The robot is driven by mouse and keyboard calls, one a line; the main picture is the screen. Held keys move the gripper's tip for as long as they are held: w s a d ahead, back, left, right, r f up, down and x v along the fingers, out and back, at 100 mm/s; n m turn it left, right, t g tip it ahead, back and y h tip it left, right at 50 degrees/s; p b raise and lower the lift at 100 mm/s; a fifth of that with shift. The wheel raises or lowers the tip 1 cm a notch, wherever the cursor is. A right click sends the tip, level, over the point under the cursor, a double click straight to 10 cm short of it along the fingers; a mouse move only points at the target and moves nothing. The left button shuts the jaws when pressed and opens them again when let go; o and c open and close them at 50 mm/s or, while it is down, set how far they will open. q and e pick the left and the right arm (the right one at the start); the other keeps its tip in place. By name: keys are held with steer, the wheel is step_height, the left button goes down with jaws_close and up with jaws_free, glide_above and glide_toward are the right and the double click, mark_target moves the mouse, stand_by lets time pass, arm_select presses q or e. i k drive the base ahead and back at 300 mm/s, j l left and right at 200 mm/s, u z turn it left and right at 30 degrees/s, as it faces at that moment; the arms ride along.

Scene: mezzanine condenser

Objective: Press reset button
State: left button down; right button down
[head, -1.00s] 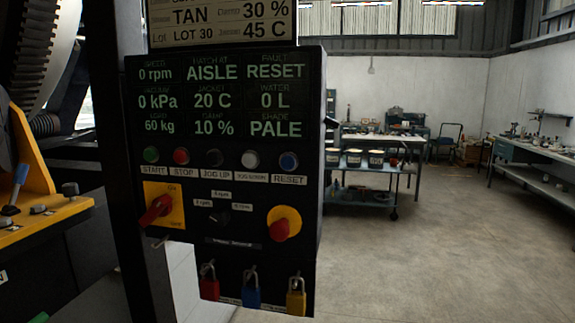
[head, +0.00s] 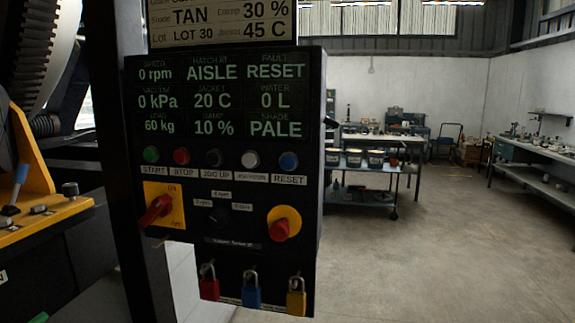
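The blue reset button (head: 289,161) is at the right end of a row of round buttons on the black control panel (head: 265,190). A white RESET label (head: 290,180) sits just under it. The panel's display (head: 220,97) reads RESET under the fault heading and 0 rpm under speed. Left of the blue button are a white button (head: 251,160), a black one (head: 214,158), a red one (head: 181,156) and a green one (head: 151,154). Neither of my grippers shows in the head view.
Below the buttons are a red rotary switch (head: 156,209) on a yellow plate and a red knob (head: 281,229) on a yellow disc. Red, blue and yellow padlocks hang at the bottom. A yellow console (head: 40,215) stands left. Open floor (head: 440,255) lies right of the panel.

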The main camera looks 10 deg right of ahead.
mark_target(288, 162)
steer(key=j+z, duration=0.45)
steer(key=j, duration=0.5)
steer(key=j+z, duration=0.4)
steer(key=j, duration=0.6)
steer(key=k, duration=0.05)
